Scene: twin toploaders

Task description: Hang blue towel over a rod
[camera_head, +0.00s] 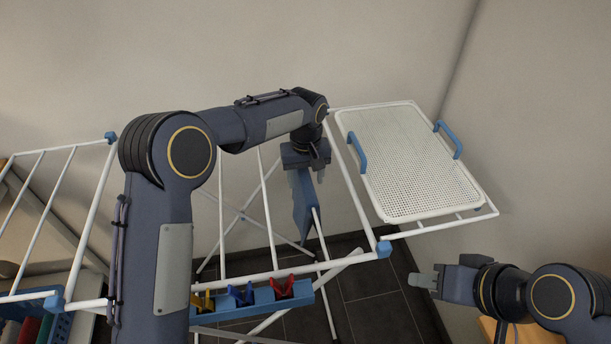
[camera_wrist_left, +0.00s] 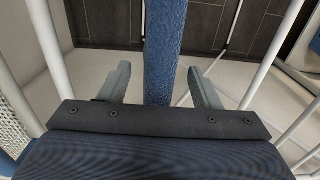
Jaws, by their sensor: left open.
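The blue towel (camera_head: 302,203) hangs as a narrow strip below my left gripper (camera_head: 305,172) in the head view, among the white rods of the drying rack (camera_head: 325,265). Its upper end is hidden by the gripper, so I cannot tell whether it lies over a rod. In the left wrist view the towel (camera_wrist_left: 164,45) runs down between the two fingers of my left gripper (camera_wrist_left: 165,85). The fingers are open, with a gap on both sides of the towel. My right gripper (camera_head: 428,280) is at the lower right, away from the rack; its finger opening is unclear.
A white perforated tray with blue handles (camera_head: 405,165) lies on the rack's right side. A blue basket (camera_head: 35,318) with cloths stands lower left. Walls close off the back and right.

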